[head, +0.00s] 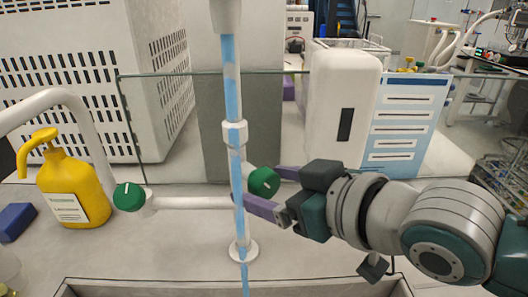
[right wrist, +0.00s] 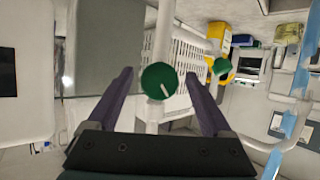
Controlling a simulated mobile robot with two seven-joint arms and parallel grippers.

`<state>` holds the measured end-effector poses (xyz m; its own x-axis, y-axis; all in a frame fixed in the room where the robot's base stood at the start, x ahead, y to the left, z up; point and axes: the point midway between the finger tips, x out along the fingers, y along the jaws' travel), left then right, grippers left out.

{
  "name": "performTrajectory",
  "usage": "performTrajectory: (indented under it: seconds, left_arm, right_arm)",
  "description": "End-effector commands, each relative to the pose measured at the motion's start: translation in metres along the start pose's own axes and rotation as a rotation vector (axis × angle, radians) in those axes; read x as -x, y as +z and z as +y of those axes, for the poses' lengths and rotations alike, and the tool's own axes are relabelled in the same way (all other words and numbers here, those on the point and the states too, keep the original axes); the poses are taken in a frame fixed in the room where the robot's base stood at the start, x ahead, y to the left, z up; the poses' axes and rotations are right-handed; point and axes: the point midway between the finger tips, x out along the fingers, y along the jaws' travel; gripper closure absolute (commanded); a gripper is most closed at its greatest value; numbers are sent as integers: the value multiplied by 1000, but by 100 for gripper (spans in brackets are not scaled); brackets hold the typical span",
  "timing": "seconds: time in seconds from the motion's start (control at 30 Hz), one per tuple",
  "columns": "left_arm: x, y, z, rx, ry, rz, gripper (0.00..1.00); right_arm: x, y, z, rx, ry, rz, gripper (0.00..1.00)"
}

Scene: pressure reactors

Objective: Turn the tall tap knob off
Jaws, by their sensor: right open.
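The tall tap is a white upright pipe (head: 229,110) with light-blue stretches, standing in the middle of the head view. A round green knob (head: 264,181) with a white line sits just right of the pipe, and it also shows in the right wrist view (right wrist: 162,82). A second green knob (head: 128,197) is at the left end of a white horizontal pipe, and it shows smaller in the right wrist view (right wrist: 222,66). My right gripper (head: 262,187) is open, with its purple fingers on either side of the nearer knob. Contact cannot be told. My left gripper is out of view.
A yellow pump bottle (head: 72,190) and a curved white pipe (head: 48,99) stand at the left. A blue block (head: 15,221) lies at the left edge. A white cabinet (head: 343,105) stands behind the right gripper. A sink edge (head: 200,283) runs along the front.

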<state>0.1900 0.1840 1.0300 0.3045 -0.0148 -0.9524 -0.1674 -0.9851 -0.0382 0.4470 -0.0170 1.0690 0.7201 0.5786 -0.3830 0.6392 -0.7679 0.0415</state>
Motion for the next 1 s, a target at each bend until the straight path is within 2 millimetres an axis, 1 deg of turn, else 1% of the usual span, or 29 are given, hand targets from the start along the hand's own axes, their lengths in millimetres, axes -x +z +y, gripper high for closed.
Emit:
performTrajectory:
  seconds: [0.1, 0.83, 0.87, 1.0]
  left_arm:
    - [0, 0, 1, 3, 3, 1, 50]
    - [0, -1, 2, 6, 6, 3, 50]
    - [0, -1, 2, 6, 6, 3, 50]
    - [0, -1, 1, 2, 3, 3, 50]
  right_arm:
    - [0, 0, 0, 0, 0, 0, 16]
    - [0, 0, 0, -1, 1, 0, 98]
    - [0, 0, 0, -1, 1, 0, 100]
    - [0, 0, 1, -5, -1, 0, 100]
